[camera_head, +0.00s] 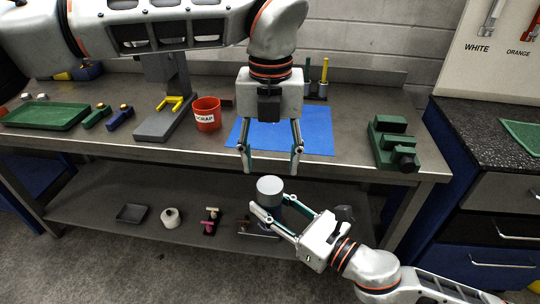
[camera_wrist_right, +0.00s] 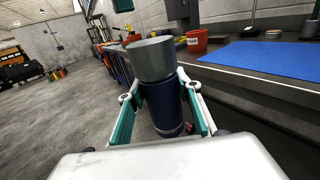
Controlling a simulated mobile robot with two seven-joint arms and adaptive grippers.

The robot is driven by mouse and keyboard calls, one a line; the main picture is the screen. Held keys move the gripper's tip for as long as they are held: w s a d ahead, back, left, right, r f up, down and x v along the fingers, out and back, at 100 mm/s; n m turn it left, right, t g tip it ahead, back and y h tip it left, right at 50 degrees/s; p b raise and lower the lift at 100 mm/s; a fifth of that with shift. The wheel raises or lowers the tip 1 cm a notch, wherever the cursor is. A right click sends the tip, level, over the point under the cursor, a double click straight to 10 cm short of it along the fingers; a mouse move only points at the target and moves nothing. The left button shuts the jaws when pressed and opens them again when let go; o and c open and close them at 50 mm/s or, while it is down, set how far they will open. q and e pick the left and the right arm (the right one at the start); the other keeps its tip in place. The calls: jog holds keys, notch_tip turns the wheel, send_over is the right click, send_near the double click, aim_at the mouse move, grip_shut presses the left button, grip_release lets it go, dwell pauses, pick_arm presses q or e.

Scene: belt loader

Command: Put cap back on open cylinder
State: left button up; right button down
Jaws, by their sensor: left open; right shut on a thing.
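A dark blue cylinder (camera_wrist_right: 163,108) stands roughly upright in my right gripper (camera_wrist_right: 160,92), whose fingers are shut on its sides. A wider grey cap (camera_wrist_right: 151,58) sits on top of the cylinder; I cannot tell if it is fully seated. In the head view the cap (camera_head: 270,185) is in front of the workbench edge, held clear in the air. My left gripper (camera_head: 271,165) is open and empty, pointing down just above the cap, its two fingers apart on either side. A fingertip of it shows at the top of the right wrist view.
The workbench (camera_head: 345,168) carries a blue mat (camera_head: 318,130), a red scrap cup (camera_head: 206,114), a green fixture (camera_head: 393,143) and a green tray (camera_head: 45,115). A lower shelf (camera_head: 90,208) holds small items. A dark counter (camera_head: 490,130) stands at right.

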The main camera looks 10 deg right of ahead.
aim_at(270, 184)
pick_arm(q)
jog(key=n, duration=0.7)
jog(key=shift+r, duration=0.2)
jog(key=n, duration=0.5)
jog(key=shift+r+n, duration=0.15)
jog(key=shift+n, duration=0.15)
jog(key=shift+f, duration=4.05)
